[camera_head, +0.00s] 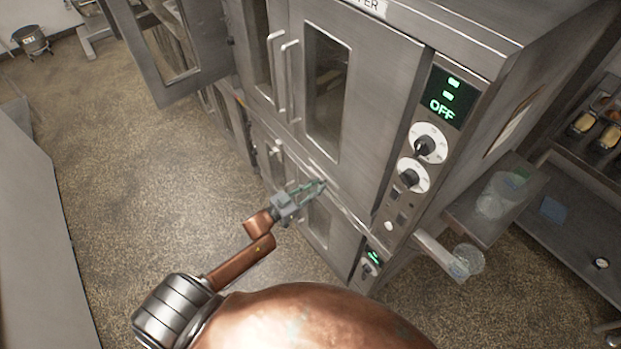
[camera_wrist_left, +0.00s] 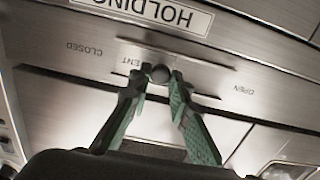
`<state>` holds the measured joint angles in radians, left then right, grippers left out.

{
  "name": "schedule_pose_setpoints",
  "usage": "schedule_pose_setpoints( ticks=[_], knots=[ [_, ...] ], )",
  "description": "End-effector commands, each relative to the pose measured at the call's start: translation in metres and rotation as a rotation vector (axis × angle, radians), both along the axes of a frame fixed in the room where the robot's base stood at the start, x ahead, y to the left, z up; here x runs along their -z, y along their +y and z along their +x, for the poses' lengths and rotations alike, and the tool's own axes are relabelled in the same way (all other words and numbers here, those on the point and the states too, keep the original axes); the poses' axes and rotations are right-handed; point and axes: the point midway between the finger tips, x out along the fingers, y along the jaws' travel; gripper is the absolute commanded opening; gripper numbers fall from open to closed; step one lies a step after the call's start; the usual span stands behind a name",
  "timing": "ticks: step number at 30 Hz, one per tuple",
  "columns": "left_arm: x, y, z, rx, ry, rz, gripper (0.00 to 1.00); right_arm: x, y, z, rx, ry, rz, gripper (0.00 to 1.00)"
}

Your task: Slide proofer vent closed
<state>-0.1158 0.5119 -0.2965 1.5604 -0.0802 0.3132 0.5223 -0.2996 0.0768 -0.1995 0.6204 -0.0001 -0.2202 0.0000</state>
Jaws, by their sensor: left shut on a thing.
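The proofer (camera_head: 375,75) is a tall steel cabinet with glass-windowed doors and a control panel reading OFF. In the left wrist view its vent slider knob (camera_wrist_left: 160,74) is a small dark round knob on a steel strip. The strip's lettering is upside down, with CLOSED (camera_wrist_left: 83,47) to the left and OPEN (camera_wrist_left: 243,90) to the right. The knob sits about midway between those words. My left gripper (camera_head: 320,184) reaches the strip below the upper doors. Its green-padded fingers (camera_wrist_left: 162,82) are shut on the knob from both sides. The fingers partly hide the vent label. My right gripper is out of view.
A HOLDING label (camera_wrist_left: 150,12) is beside the vent strip. Door handles (camera_head: 283,75) stick out above my left gripper. An open door (camera_head: 180,50) stands at the upper left. A side shelf (camera_head: 490,205) with containers is at the right. The speckled floor on the left is mostly clear.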

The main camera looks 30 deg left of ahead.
Motion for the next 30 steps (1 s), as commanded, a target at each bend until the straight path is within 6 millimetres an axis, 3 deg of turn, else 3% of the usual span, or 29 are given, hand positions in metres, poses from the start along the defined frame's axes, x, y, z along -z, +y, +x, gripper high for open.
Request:
schedule_pose_setpoints(
  ticks=[7, 8, 15, 24, 30],
  knots=[
    [0.001, -0.005, -0.002, 0.008, -0.002, -0.001, 0.00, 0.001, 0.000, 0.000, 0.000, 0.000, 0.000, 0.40],
    [0.001, -0.005, -0.002, 0.008, -0.002, -0.001, 0.19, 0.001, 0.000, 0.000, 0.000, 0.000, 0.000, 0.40],
    [0.001, -0.004, -0.001, 0.007, -0.002, -0.001, 0.35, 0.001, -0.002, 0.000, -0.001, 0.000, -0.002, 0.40],
    [0.001, -0.002, -0.003, 0.005, -0.002, -0.001, 0.35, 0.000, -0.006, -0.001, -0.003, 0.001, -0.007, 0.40],
    [0.002, 0.009, -0.027, 0.004, 0.001, 0.000, 0.35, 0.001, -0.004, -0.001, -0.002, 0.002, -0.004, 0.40]
  ],
)
